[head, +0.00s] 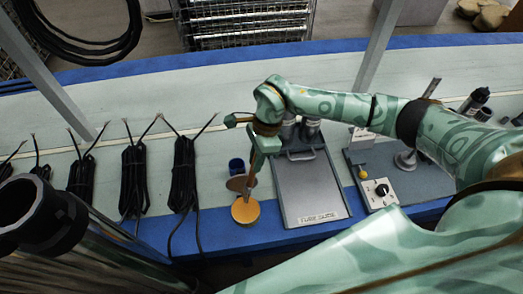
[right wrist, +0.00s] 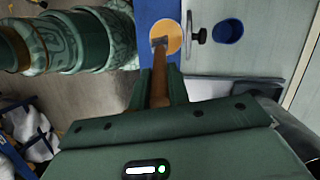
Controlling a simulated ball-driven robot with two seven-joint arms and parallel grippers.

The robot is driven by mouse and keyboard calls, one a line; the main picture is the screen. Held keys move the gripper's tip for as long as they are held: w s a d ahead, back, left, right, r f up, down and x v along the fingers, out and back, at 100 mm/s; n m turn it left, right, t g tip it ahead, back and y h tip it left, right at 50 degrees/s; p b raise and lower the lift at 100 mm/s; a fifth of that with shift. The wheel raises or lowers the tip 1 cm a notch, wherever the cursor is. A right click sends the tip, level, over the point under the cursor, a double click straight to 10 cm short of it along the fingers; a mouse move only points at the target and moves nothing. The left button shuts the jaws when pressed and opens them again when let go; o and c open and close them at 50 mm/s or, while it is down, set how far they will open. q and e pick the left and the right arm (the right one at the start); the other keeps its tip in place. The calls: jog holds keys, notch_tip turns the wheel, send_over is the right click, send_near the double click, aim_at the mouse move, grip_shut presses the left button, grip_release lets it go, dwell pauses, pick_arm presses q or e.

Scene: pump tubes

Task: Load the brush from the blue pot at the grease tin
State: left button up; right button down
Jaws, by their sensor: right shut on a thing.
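My right gripper (head: 258,155) is shut on the brown handle of a brush (head: 251,182), which points down. The brush (right wrist: 160,88) also shows between my fingers (right wrist: 160,80) in the right wrist view. Its head overlaps the edge of the round tin with orange-yellow contents (head: 244,212); the tin (right wrist: 170,31) is also in the right wrist view. I cannot tell whether the bristles touch the contents. The blue pot (head: 236,166) stands just behind the tin, and the pot (right wrist: 228,31) appears apart from the brush. My left gripper is not in view.
Black cable bundles (head: 183,175) lie left.

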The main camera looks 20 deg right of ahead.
jog(key=shift+s+f+m, duration=0.2)
jog(key=shift+s+m, duration=0.15)
jog(key=shift+m, duration=0.25)
jog(key=shift+f, duration=0.3)
jog(key=shift+a+f+m+b, duration=0.1)
jog(key=shift+f+m+b, duration=0.2)
jog(key=shift+f, duration=0.35)
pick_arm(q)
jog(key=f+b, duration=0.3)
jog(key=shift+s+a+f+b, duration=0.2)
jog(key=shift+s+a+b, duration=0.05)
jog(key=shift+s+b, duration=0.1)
pick_arm(e)
notch_tip(320, 180, down, 5)
jog(key=shift+r, duration=0.1)
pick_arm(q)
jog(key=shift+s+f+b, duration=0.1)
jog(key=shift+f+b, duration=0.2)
pick_arm(e)
jog(key=shift+f, duration=0.5)
jog(key=shift+f, duration=0.1)
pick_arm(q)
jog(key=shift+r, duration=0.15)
